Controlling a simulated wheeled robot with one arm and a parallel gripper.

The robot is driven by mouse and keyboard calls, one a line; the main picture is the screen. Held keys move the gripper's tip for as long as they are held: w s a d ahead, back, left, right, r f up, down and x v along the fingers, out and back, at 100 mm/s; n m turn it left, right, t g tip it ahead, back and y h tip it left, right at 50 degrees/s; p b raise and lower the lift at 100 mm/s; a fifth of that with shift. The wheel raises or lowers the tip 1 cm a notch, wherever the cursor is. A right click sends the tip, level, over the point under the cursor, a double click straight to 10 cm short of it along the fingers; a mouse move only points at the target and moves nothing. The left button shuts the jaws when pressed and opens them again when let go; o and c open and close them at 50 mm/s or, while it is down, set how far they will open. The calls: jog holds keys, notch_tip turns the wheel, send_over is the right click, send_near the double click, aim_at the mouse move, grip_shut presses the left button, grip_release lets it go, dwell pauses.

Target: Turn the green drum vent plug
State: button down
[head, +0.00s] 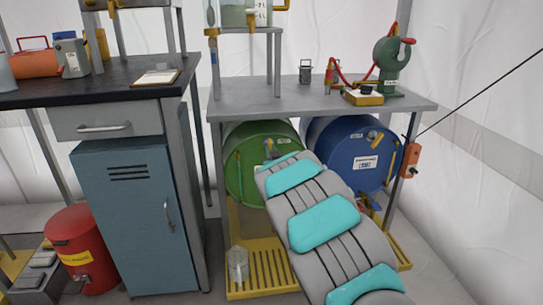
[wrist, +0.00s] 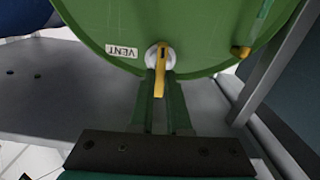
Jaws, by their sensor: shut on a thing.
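The green drum (head: 242,180) lies on its side under the grey bench, its round face toward me. It fills the upper part of the wrist view (wrist: 205,25), where a label (wrist: 122,50) reads "VENT" upside down. Beside the label is the vent plug, a pale round base with a yellow lever handle (wrist: 161,62). My gripper (wrist: 160,85) is shut on the yellow handle, with one finger on each side of it. In the head view my arm covers the right part of the green drum and hides the gripper and plug.
A blue drum (head: 350,155) lies right of the green one. A yellow slatted stand (head: 258,272) is below, with a clear jar (head: 238,265) on it. A blue cabinet (head: 135,210) and red bin (head: 80,245) stand left. The grey bench top (head: 255,97) is above the drums.

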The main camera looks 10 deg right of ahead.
jog(key=shift+a+f+n+b, duration=0.1)
jog(key=shift+a+n+b, duration=0.05)
jog(key=shift+n+b, duration=2.65)
jog(key=shift+a+f+n+b, duration=0.1)
jog(key=shift+a+n+b, duration=0.05)
jog(key=shift+n+b, duration=2.6)
jog(key=shift+n+p, duration=0.3)
jog(key=shift+n, duration=0.25)
jog(key=c, duration=0.9)
grip_release()
jog(key=shift+s, duration=0.1)
jog(key=shift+s+p, duration=0.45)
jog(key=shift+s, duration=3.35)
